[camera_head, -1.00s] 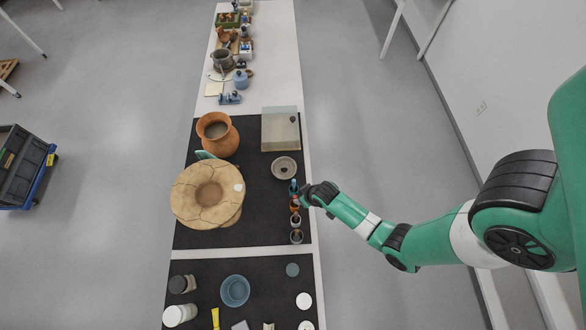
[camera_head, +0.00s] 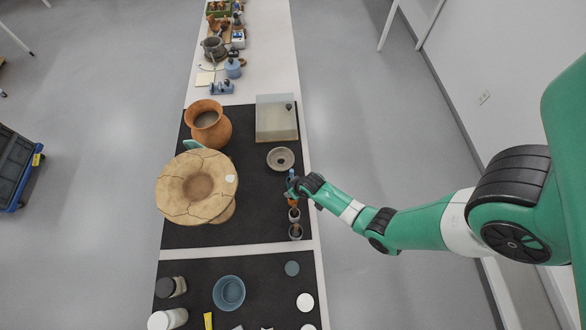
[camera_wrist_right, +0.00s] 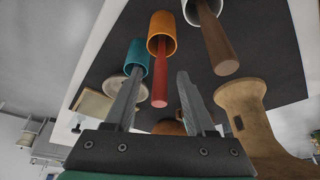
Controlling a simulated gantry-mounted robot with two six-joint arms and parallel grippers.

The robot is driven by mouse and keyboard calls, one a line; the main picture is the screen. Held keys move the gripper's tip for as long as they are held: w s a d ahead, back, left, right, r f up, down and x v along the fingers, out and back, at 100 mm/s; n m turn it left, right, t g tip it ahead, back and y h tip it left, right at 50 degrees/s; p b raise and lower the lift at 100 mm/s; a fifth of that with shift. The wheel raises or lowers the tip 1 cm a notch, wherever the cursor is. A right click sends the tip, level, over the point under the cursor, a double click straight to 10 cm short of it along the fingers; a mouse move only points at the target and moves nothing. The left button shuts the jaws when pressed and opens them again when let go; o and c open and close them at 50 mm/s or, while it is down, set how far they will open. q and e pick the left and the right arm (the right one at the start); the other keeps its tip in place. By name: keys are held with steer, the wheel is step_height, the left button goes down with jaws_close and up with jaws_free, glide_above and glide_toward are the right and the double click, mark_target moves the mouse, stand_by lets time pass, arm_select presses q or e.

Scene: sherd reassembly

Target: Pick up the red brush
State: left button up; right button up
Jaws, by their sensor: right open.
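The red brush (camera_wrist_right: 161,78) stands in an orange cup (camera_wrist_right: 161,33), its red handle toward my right wrist camera. My right gripper (camera_wrist_right: 159,79) is open, with one finger on each side of the red handle in the right wrist view. I see no finger closed on it. In the head view my right gripper (camera_head: 293,187) is over the row of cups at the mat's right edge and partly hides the orange cup (camera_head: 293,203). My left gripper is out of view.
A teal cup (camera_wrist_right: 135,59) and a white cup with a brown-handled brush (camera_wrist_right: 216,38) flank the orange cup. A cracked pot (camera_head: 197,186), an orange jar (camera_head: 207,123) and a grey bowl (camera_head: 280,158) stand on the black mat (camera_head: 255,215).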

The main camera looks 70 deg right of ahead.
jaws_close()
stand_by(0.3)
step_height(320, 180, up, 10)
steer(key=p, duration=0.9)
steer(key=shift+r, duration=0.15)
